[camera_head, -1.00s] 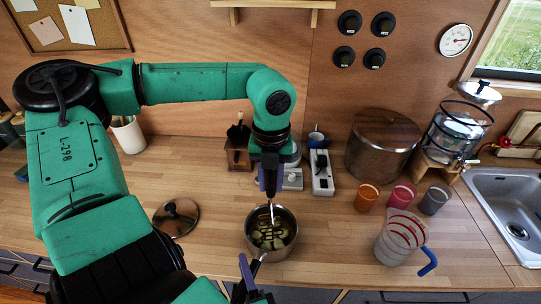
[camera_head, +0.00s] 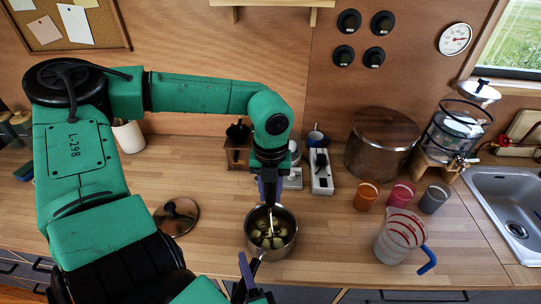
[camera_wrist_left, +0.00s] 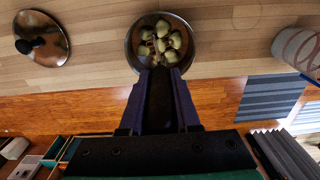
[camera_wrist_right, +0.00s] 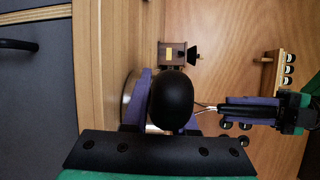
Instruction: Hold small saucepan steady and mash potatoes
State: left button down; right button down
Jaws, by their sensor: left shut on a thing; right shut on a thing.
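The small saucepan (camera_head: 292,232) stands on the wooden counter, with pale potato lumps (camera_head: 268,239) inside; these also show in the left wrist view (camera_wrist_left: 160,40). My left gripper (camera_head: 269,196) is above the pan, shut on the masher's dark handle (camera_wrist_left: 160,105). The masher's metal shaft (camera_head: 271,219) reaches down into the pan. Its mashing end is hard to make out among the potatoes. My right gripper (camera_head: 252,272) is in front of the pan, shut on the saucepan's black handle (camera_wrist_right: 171,100).
A lid (camera_head: 176,216) lies left of the pan. Behind are a wooden grinder (camera_head: 237,153), a power strip (camera_head: 321,172) and a large pot (camera_head: 383,144). To the right are a measuring jug (camera_head: 399,236), coloured cups (camera_head: 401,195) and the sink (camera_head: 507,205).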

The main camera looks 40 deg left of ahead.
pick_arm(q)
jog(key=shift+f, duration=1.3)
jog(key=shift+r, duration=0.1)
jog(key=shift+r, duration=2.25)
jog(key=shift+s+a, duration=0.6)
jog(key=shift+s, duration=0.15)
jog(key=shift+f, duration=0.15)
